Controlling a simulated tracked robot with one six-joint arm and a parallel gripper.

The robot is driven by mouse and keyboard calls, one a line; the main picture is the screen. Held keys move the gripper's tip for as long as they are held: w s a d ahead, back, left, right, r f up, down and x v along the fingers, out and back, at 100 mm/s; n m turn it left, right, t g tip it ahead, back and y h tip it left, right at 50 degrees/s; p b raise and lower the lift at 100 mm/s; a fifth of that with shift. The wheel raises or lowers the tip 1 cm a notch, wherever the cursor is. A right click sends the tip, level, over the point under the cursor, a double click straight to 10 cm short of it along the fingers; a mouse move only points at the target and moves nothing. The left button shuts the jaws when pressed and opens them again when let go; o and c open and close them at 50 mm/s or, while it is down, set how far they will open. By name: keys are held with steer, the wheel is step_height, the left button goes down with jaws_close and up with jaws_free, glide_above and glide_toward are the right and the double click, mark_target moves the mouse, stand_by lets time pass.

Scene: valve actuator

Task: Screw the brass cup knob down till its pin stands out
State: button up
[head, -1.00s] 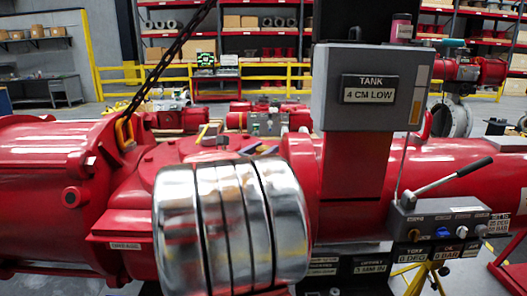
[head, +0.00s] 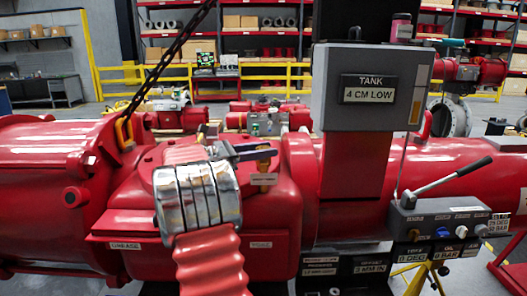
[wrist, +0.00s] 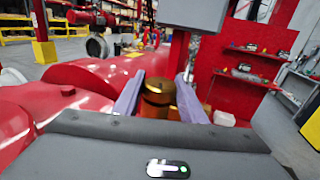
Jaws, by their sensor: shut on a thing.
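The brass cup knob (wrist: 158,100) stands upright between the two fingers of my gripper (wrist: 159,84) in the wrist view, one finger on each side. My gripper is shut on it. In the head view my gripper (head: 258,153) is at the top of the red valve actuator (head: 260,215), and a little of the brass knob (head: 264,164) shows by the fingers. Some of the knob is hidden by the fingers and the gripper body. I cannot make out a pin standing out of the knob.
A grey tank box (head: 367,88) reading "4 CM LOW" stands on a red post right of the knob. A chain (head: 170,62) hangs at the left. A grey control block (head: 437,215) with a lever is at the right. Red cylinders flank the housing.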

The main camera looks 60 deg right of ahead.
mark_target(263, 148)
steer(key=shift+m+g+y, duration=0.4)
steer(key=shift+y, duration=0.1)
steer(key=o, duration=1.1)
steer(key=shift+c, duration=0.2)
steer(key=shift+r, duration=0.1)
step_height(263, 148, up, 10)
steer(key=shift+f, duration=0.1)
